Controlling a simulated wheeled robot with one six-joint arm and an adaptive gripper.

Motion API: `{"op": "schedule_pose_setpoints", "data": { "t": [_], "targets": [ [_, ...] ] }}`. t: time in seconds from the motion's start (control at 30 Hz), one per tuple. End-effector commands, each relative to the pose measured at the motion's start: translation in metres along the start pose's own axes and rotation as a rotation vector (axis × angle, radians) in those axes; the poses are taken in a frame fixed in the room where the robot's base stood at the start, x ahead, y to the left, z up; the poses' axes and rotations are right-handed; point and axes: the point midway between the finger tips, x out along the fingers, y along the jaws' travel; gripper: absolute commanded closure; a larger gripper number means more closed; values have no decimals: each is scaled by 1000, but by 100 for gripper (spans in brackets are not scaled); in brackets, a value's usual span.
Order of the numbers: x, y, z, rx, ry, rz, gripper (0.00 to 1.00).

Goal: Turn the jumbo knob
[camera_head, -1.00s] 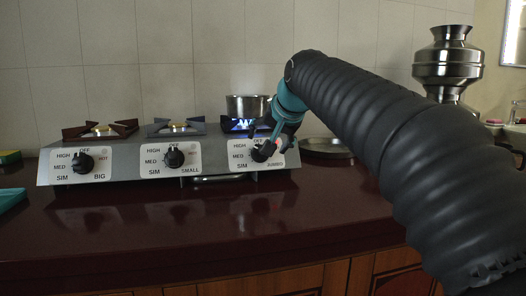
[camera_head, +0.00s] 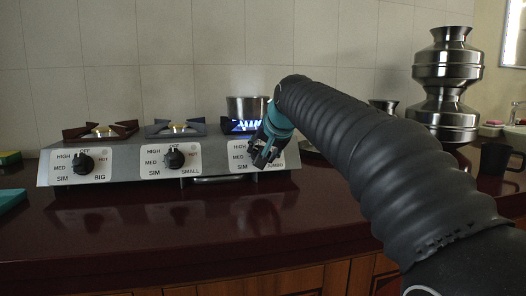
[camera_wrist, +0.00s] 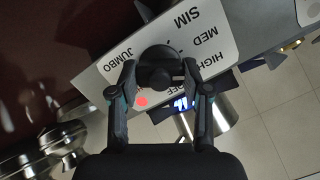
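The black jumbo knob (camera_wrist: 157,66) sits on its white label plate (camera_wrist: 205,38) at the right end of the stove; the wrist view shows JUMBO, SIM, MED and HIGH around it. My gripper (camera_wrist: 159,72) is open, with one finger on each side of the knob and small gaps visible between. In the head view my gripper (camera_head: 262,157) is in front of the jumbo plate and hides the knob. A blue flame (camera_head: 246,126) burns under a steel pot (camera_head: 246,106) on the burner behind. The flame also shows in the wrist view (camera_wrist: 183,103).
The big knob (camera_head: 83,164) and small knob (camera_head: 174,159) are to the left on the same stove. Stacked metal vessels (camera_head: 447,85) and a dark mug (camera_head: 494,163) stand at the right. The dark red counter (camera_head: 180,235) in front is clear.

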Motion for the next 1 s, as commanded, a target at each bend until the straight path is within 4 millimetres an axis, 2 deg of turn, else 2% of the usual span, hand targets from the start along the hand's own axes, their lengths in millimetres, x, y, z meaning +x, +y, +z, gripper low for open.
{"op": "schedule_pose_setpoints", "data": {
  "t": [0.47, 1.0],
  "targets": [
    [0, 0, 0, 82, 0, -16, 87],
    [0, 1, 0, 537, -1, -106, 87]
  ]
}}
